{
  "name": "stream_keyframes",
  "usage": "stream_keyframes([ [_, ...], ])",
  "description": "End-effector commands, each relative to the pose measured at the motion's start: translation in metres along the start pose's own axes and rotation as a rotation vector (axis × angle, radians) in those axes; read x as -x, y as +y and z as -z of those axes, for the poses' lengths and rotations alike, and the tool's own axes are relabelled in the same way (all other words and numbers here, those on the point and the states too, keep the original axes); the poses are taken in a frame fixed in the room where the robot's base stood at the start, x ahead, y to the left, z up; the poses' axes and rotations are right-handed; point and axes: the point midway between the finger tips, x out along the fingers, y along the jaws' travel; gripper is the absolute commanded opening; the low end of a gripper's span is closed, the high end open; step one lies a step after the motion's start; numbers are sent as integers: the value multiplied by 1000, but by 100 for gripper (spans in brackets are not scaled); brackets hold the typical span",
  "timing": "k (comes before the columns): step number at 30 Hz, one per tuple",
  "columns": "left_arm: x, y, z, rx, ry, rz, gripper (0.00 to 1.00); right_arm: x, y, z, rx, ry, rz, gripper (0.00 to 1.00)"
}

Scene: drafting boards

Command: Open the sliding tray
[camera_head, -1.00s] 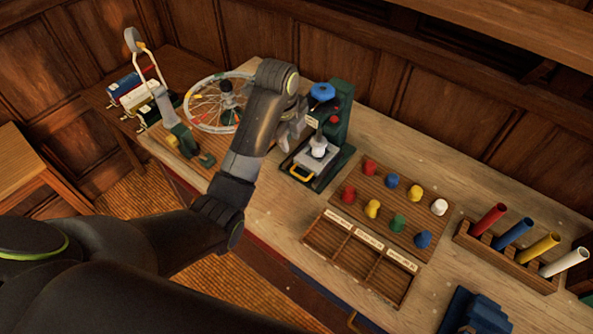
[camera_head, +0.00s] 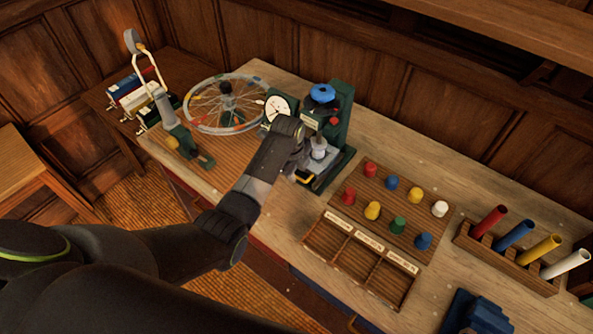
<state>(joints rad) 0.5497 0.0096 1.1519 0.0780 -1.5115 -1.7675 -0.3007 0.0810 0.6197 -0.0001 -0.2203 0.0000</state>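The sliding tray (camera_head: 305,179) is at the foot of a dark green machine (camera_head: 343,112) with a blue knob on top. Part of its yellow handle shows at its front; the rest is hidden behind my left gripper. My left gripper (camera_head: 299,165) is at the tray's left front, pointing down towards the handle. Its fingers are small and dark, and I cannot tell whether they are open or shut, or whether they touch the handle. My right gripper is not in view.
A spoked wheel (camera_head: 205,128) and a white round dial (camera_head: 279,108) stand to the left of the machine. A peg board (camera_head: 372,228) with coloured pegs, a sectioned wooden box (camera_head: 350,284) and a rack of coloured tubes (camera_head: 500,262) lie to the right.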

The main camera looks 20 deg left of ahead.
Motion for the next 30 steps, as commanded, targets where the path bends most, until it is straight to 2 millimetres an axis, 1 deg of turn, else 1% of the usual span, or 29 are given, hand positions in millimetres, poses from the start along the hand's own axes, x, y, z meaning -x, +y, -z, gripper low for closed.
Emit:
stream_keyframes([
  [3,-9,0,0,0,0,-2,31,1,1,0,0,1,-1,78],
  [6,-13,0,0,0,0,0,31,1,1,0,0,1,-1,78],
  [15,-15,0,0,0,0,0,31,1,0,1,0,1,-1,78],
  [16,-15,0,0,0,0,0,29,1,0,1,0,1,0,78],
  [21,-14,0,0,0,0,0,7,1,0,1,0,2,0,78],
  [23,-14,0,0,0,0,0,0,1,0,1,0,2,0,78],
  [30,-14,0,0,0,0,0,0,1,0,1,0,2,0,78],
])
